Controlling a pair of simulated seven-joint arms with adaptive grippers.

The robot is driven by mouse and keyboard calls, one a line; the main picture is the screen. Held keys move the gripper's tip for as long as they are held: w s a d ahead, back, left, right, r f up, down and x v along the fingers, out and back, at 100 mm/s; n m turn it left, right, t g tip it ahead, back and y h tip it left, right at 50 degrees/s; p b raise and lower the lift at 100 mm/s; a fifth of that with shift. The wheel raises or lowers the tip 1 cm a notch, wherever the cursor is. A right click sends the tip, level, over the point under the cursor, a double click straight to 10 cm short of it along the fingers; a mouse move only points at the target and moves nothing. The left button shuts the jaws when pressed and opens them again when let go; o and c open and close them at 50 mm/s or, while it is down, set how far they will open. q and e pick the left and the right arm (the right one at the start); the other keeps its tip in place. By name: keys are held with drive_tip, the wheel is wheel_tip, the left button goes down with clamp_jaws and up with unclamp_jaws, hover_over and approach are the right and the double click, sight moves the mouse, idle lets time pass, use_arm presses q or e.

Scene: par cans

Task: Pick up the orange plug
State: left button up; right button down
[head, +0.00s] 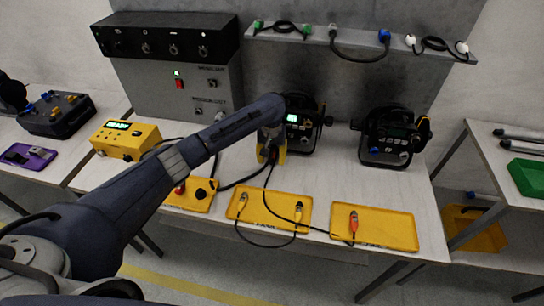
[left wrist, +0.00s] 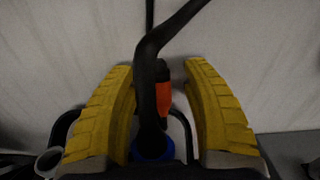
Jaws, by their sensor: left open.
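An orange-red plug (head: 353,220) lies on the right yellow tray (head: 385,228), a dark cable running from it. My left gripper (head: 270,155) is beside the left par can (head: 302,128), away from that tray. In the left wrist view, its yellow fingers (left wrist: 163,115) are open around an orange piece (left wrist: 163,97) without visibly gripping it. A thick black cable partly covers this piece, and a blue ring (left wrist: 153,148) shows below. I cannot tell whether this piece is another end of the same cable. My right gripper is not in view.
A second par can (head: 388,138) stands at the right, and a yellow box (head: 125,138) at the left. Cabled connectors lie on the back shelf (head: 350,42). The tabletop right of the cans is clear.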

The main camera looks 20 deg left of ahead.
sight(268, 178)
use_arm(q)
clamp_jaws()
idle(0.4)
drive_tip(key=shift+r, duration=0.65)
drive_tip(key=s, duration=0.5)
drive_tip(key=s+d, duration=0.1)
drive_tip(key=s, duration=0.2)
wheel_tip(268, 178, up, 14)
drive_tip(key=shift+f, duration=0.15)
drive_tip(key=shift+d, duration=0.1)
